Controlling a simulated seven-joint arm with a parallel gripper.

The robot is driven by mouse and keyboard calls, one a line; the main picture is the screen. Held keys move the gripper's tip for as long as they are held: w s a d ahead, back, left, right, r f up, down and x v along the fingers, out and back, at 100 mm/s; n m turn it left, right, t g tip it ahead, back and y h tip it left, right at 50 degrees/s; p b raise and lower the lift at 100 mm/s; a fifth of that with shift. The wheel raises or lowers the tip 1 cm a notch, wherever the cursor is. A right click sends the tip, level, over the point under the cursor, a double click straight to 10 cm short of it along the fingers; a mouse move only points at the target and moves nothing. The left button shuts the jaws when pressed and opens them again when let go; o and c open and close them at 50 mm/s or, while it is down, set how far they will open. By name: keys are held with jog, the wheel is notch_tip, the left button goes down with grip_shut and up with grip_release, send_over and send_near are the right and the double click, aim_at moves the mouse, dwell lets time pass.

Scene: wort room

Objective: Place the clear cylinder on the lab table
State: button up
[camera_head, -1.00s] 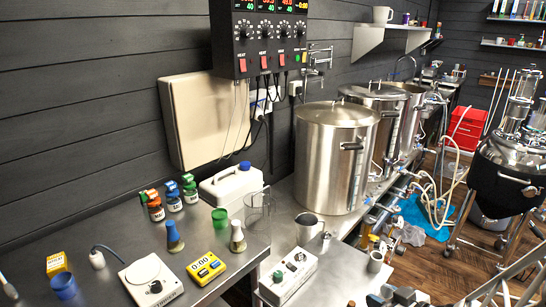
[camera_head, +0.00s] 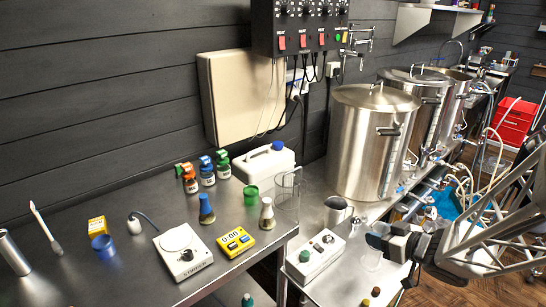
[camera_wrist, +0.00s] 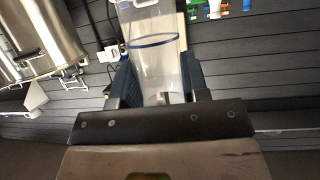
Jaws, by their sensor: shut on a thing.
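The clear cylinder (camera_wrist: 153,62) has a blue band and stands between the two dark fingers of my gripper (camera_wrist: 157,82) in the wrist view. In the head view, my gripper (camera_head: 388,242) is at the right, shut on the clear cylinder (camera_head: 373,248), which is held up in front of the lower steel surface. It is hard to make out there against the background. The steel lab table (camera_head: 110,215) fills the left and middle of the head view, to the left of my gripper and apart from it.
A white control box (camera_head: 315,256) and metal jug (camera_head: 337,213) are between table and gripper. A large steel kettle (camera_head: 365,145) stands behind. The table's left-middle has bare room.

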jog(key=w+a+r+n+g+y, duration=0.2)
jog(key=w+a+r, duration=0.1)
jog(key=w+a, duration=0.8)
jog(key=w+a+r+n+g+y, duration=0.1)
jog(key=w+a+r+n+g, duration=0.15)
jog(key=w+a, duration=0.85)
jog(key=w+a+r+n+g+y, duration=0.2)
jog(key=a+n+g, duration=0.1)
jog(key=a, duration=2.2)
jog(key=s+a+r+n+g, duration=0.1)
jog(key=s+a+g, duration=0.1)
jog(key=a, duration=1.4)
jog(key=s+a+r+n+g, duration=0.1)
jog(key=s+a, duration=0.4)
jog(key=a, duration=1.1)
jog(key=shift+a+n+g, duration=0.2)
jog(key=shift+n+g, duration=0.25)
jog(key=shift+n, duration=0.3)
notch_tip(320, 180, down, 6)
jog(key=shift+f, duration=0.1)
